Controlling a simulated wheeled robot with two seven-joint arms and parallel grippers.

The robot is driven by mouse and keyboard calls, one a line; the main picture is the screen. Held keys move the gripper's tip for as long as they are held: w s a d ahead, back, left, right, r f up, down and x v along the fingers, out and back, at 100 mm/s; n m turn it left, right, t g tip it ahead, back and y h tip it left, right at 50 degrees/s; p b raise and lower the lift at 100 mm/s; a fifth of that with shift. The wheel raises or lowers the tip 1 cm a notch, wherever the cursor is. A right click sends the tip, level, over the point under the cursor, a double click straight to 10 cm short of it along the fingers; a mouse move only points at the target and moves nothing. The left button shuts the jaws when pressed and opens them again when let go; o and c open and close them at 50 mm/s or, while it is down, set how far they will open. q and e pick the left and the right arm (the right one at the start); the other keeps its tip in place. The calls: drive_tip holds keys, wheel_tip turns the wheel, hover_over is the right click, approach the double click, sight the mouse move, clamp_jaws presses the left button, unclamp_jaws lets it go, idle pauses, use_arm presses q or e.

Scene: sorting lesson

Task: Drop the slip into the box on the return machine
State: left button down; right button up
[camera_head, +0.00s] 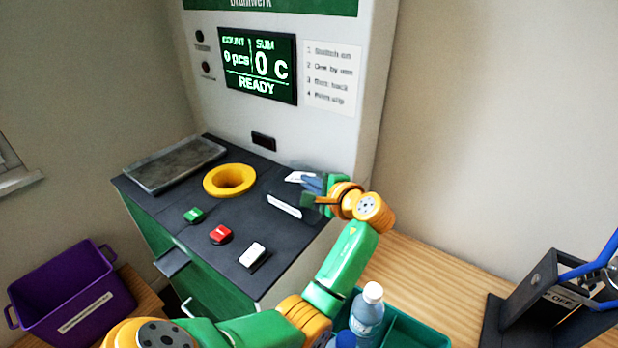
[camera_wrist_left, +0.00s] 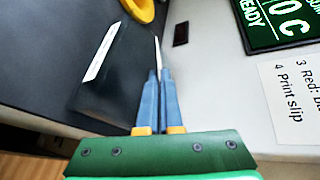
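The white slip (camera_head: 300,177) is pinched between the blue fingertips of my left gripper (camera_head: 312,184) at the back right of the return machine's dark top. In the left wrist view the slip (camera_wrist_left: 157,52) shows almost edge-on as a thin white strip between the closed fingers (camera_wrist_left: 158,75). The dark box (camera_head: 277,207) with a white strip on its front is beside and partly beneath the gripper. It also shows in the left wrist view (camera_wrist_left: 115,88), left of the fingers. The box's opening and the slip's exact height are unclear.
The return machine (camera_head: 345,125) has a screen (camera_head: 258,87) reading READY. Its top holds a yellow ring (camera_head: 230,180), green (camera_head: 194,215), red (camera_head: 221,234) and white (camera_head: 252,254) buttons, and a grey tray (camera_head: 175,168). A purple crate (camera_head: 60,285), bottle (camera_head: 367,310) and lever device (camera_head: 555,300) stand around.

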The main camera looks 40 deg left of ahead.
use_arm(q)
drive_tip(key=shift+w+f, duration=0.1)
drive_tip(key=shift+f, duration=0.25)
drive_tip(key=c, duration=1)
unclamp_jaws()
drive_tip(key=shift+d, duration=0.1)
drive_tip(key=b+v, duration=0.2)
drive_tip(key=v, duration=0.5)
